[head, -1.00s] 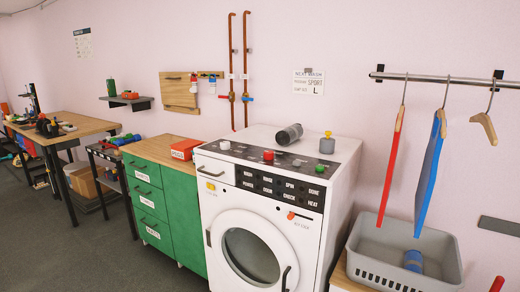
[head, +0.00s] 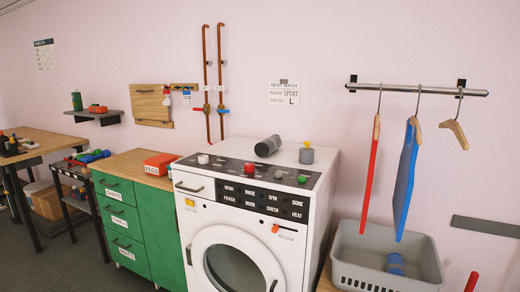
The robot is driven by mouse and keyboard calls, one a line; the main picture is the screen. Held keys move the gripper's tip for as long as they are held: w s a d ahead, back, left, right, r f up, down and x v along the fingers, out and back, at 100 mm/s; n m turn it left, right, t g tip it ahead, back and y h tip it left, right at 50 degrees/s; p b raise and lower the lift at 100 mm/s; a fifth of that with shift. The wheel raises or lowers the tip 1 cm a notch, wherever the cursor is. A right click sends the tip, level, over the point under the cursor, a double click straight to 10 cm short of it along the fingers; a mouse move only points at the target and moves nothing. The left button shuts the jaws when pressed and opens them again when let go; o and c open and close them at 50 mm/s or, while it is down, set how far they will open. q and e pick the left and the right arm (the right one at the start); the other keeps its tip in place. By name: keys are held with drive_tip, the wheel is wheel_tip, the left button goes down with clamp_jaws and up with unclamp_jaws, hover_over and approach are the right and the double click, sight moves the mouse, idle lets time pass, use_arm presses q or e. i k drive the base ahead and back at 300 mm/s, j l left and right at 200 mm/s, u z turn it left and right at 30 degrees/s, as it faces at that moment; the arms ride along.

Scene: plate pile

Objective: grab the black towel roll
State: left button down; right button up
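A dark grey or black roll (head: 268,146) lies on its side on top of the white washing machine (head: 312,187), behind the control panel. Neither of my grippers shows in the head view.
Red knob (head: 249,169) and green knob (head: 302,179) stick up from the panel. A red peg box (head: 161,163) sits on the green drawer cabinet (head: 158,217) at left. A grey basket (head: 430,262) with a blue roll (head: 394,263) stands right, under a rail (head: 420,89) with hangers.

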sight(263, 148)
drive_tip(key=i+j, duration=0.45)
drive_tip(key=i, duration=0.2)
drive_tip(key=i+j+z, duration=0.5)
drive_tip(key=i+j, duration=0.15)
